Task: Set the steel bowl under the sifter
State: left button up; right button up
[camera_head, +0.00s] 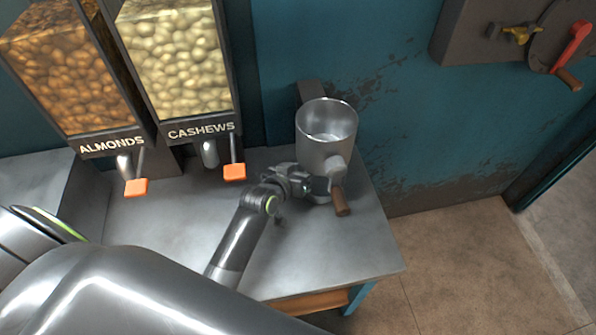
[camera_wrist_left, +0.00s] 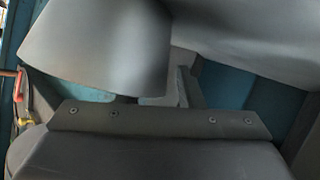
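The sifter (camera_head: 312,155) is a steel cup fixed at the wall above the right part of the table, with a crank and brown wooden handle (camera_head: 341,201) at its front. My left gripper (camera_head: 304,183) is just below and left of the sifter's lower part. A small piece of grey metal (camera_head: 320,198) shows under the sifter beside the gripper; I cannot tell whether it is the steel bowl. In the left wrist view a large curved grey metal surface (camera_wrist_left: 95,45) is close in front of the gripper. Its fingertips are mostly hidden. My right gripper is not in view.
Almond (camera_head: 65,75) and cashew (camera_head: 178,65) dispensers with orange levers stand at the back left of the steel table (camera_head: 170,225). A wall box with a red-handled crank (camera_head: 575,42) is at upper right. Open floor lies right.

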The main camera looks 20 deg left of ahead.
pick_arm(q)
jog(key=v, duration=1.2)
jog(key=shift+r, duration=0.15)
